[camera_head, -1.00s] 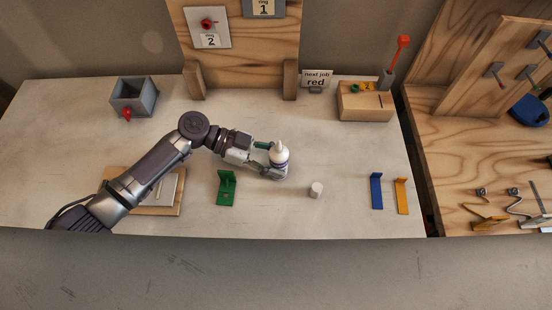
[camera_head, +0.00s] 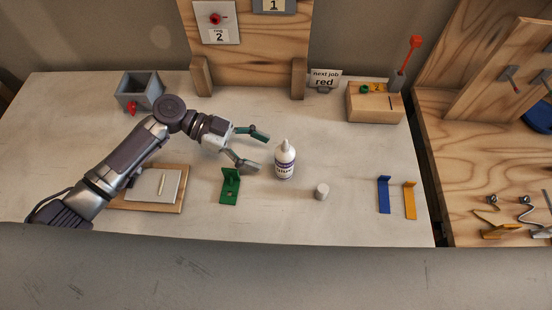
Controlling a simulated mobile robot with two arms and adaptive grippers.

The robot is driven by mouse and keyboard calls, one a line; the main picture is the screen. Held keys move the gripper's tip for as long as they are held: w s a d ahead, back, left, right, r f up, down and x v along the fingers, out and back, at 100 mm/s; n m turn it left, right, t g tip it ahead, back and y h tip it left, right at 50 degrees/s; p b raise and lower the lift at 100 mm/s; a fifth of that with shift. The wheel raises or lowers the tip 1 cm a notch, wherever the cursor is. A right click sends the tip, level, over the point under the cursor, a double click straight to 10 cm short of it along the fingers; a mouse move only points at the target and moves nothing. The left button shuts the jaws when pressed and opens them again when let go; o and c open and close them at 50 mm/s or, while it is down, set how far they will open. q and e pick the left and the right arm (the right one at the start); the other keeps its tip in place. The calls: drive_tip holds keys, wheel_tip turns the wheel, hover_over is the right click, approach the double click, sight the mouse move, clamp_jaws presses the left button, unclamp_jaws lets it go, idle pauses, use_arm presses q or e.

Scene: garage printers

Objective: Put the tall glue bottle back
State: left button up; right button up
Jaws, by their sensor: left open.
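The tall glue bottle (camera_head: 285,163) is white with a dark label band and a pointed nozzle. It stands upright on the workbench, right of the middle of the left half. My left gripper (camera_head: 258,151) is open and empty, just left of the bottle. Its two fingers are spread and point toward the bottle, with a small gap between fingertips and bottle. My right gripper is not in view.
A green bracket (camera_head: 230,186) and a small white cylinder (camera_head: 321,191) stand near the bottle. Blue (camera_head: 384,195) and yellow (camera_head: 410,201) brackets are farther right. A wooden box (camera_head: 374,106) and a grey bin (camera_head: 140,92) stand at the back. The bench between bottle and box is clear.

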use_arm(q)
drive_tip(key=b+v, duration=0.1)
drive_tip(key=v, duration=0.4)
drive_tip(key=shift+a+r, duration=0.15)
drive_tip(key=shift+a, duration=0.05)
